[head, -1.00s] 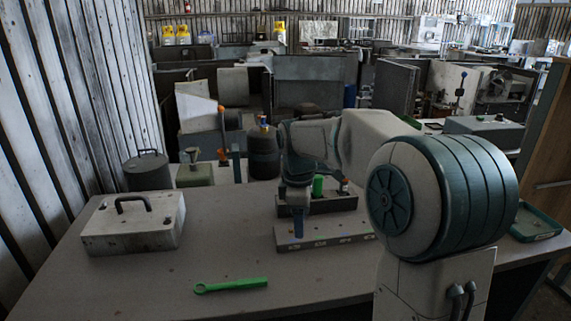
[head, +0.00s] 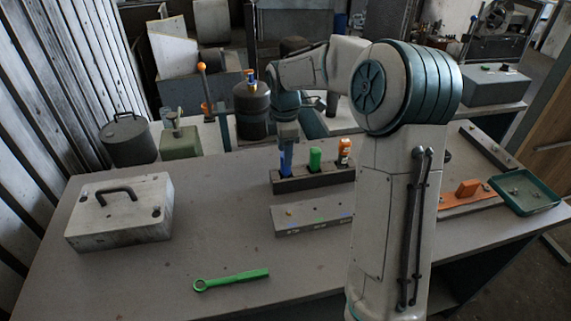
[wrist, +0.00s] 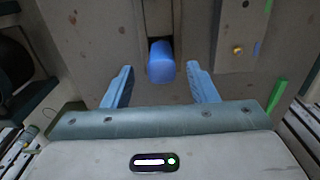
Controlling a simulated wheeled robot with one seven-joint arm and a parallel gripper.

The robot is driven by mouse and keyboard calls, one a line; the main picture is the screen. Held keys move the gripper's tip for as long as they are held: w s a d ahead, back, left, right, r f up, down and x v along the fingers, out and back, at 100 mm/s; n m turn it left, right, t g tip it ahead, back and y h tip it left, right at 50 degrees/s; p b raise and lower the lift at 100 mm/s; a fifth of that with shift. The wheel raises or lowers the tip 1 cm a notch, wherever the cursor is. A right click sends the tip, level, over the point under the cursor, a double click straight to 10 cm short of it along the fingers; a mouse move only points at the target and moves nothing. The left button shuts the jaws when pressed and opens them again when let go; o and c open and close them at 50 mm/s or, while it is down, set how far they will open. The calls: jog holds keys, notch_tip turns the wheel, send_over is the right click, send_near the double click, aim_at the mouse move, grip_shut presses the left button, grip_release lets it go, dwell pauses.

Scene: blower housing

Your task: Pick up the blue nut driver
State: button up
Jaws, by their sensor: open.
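The blue nut driver (wrist: 161,62) shows in the wrist view as a rounded blue handle at a slot of the dark rack. My gripper (wrist: 160,84) is open, with one light-blue finger on each side of the handle's line. The handle appears a little ahead of the fingertips, and I see no contact. In the head view my gripper (head: 286,163) points down at the left slot of the rack (head: 318,181). There its blue fingers and the blue handle are hard to tell apart. The driver's lower part is hidden in the rack.
A green handle (head: 315,158) and an orange one (head: 344,150) stand in the same rack. A low labelled block (head: 312,216) lies in front. A green wrench (head: 231,280) and a lidded grey box (head: 120,211) are on the table (head: 200,245), with bare surface between.

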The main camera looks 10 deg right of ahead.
aim_at(286, 170)
jog(key=shift+s+d+f+p, duration=0.1)
jog(key=shift+f+p, duration=0.3)
jog(key=shift+f, duration=2.5)
grip_shut()
